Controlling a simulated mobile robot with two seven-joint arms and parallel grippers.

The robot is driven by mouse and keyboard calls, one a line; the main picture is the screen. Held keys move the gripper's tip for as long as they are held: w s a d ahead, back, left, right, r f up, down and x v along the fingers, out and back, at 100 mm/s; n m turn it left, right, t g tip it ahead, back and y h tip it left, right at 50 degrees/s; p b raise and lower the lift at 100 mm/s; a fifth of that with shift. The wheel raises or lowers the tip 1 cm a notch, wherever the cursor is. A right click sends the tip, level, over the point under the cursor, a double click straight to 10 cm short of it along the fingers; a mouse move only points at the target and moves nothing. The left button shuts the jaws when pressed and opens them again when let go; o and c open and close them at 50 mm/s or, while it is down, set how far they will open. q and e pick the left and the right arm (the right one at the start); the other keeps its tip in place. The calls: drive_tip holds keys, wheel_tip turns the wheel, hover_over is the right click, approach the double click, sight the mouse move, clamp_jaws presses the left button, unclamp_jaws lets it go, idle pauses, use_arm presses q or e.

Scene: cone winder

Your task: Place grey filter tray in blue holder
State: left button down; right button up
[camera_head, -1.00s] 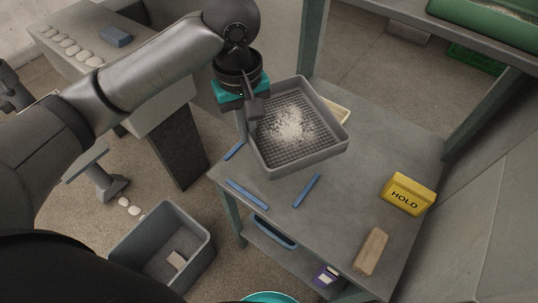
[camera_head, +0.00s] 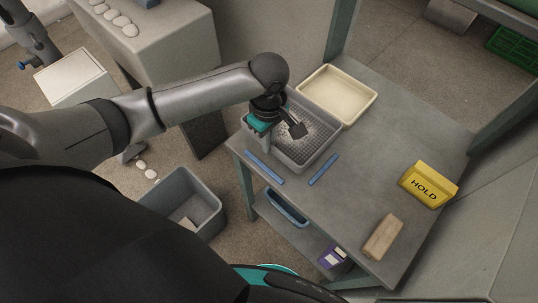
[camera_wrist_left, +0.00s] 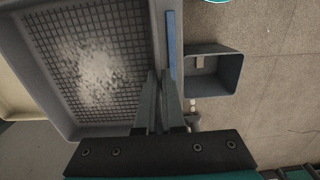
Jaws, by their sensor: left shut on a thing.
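The grey filter tray (camera_head: 318,147), with a mesh floor and pale powder on it, is level or nearly so at the table's left corner. My left gripper (camera_head: 266,141) is shut on its wall; the wrist view shows the fingers (camera_wrist_left: 159,106) on the wall beside the mesh (camera_wrist_left: 95,65). The blue holder shows as blue strips on the table: one front-left (camera_head: 265,167), one front-right (camera_head: 323,169). The tray lies just behind these two strips; a third strip is hidden in the head view. I cannot tell whether the tray touches the table. My right gripper is out of view.
A cream tray (camera_head: 359,107) lies behind the grey tray. A yellow HOLD sign (camera_head: 428,185) and a tan block (camera_head: 382,237) stand on the right of the table (camera_head: 350,205). A grey bin (camera_head: 209,215) is on the floor. The table's middle is clear.

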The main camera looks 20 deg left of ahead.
sight(269, 162)
use_arm(q)
wheel_tip(269, 162, down, 6)
drive_tip(key=shift+r+b, duration=0.2)
drive_tip(key=shift+b, duration=0.6)
drive_tip(key=c, duration=1)
unclamp_jaws()
drive_tip(key=shift+f, duration=0.1)
wheel_tip(269, 162, up, 12)
drive_tip(key=p, duration=0.3)
drive_tip(key=shift+p, duration=0.3)
